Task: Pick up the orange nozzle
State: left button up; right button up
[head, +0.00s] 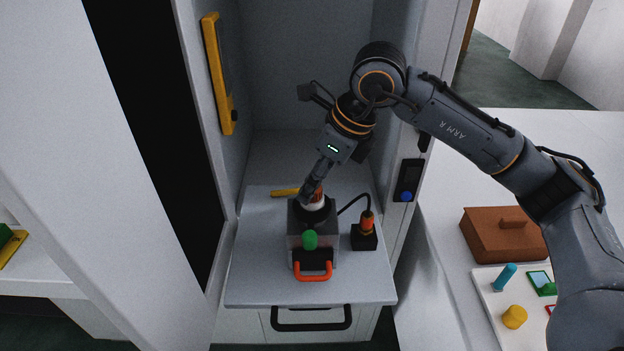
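An orange nozzle (367,221) with a dark band stands upright in a small black holder (364,239) on the pull-out shelf. A black cable arches from it towards the grey box-shaped device (322,247) on its left. My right gripper (312,192) points down at the top of that device, beside an orange and white part (317,197) there. It is left of the nozzle and apart from it. The fingers are small and overlap this part, so I cannot tell whether they are open or touching it. My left gripper is not in view.
The device has a green knob (310,240) and an orange handle (313,272). A yellow item (285,192) lies behind it. Cabinet walls enclose the shelf (255,270) on both sides. A brown box (500,235) and white tray (490,300) are on the right counter.

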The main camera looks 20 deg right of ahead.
jog(key=shift+w+a+f, duration=0.1)
jog(key=shift+w+f, duration=0.15)
jog(key=shift+f, duration=0.4)
jog(key=c, duration=1.2)
jog(key=shift+c, duration=0.2)
jog(key=shift+r+b, duration=0.45)
jog(key=shift+r, duration=0.05)
jog(key=r, duration=0.1)
jog(key=b, duration=0.1)
jog(key=r, duration=0.1)
jog(key=shift+s+r+b, duration=0.25)
jog(key=shift+r+b, duration=0.05)
jog(key=shift+r, duration=0.05)
jog(key=s+r+b, duration=0.4)
jog(key=s+r, duration=0.6)
jog(key=s, duration=0.3)
jog(key=shift+s, duration=0.3)
jog(key=shift+r+p, duration=1.4)
jog(key=shift+r, duration=0.3)
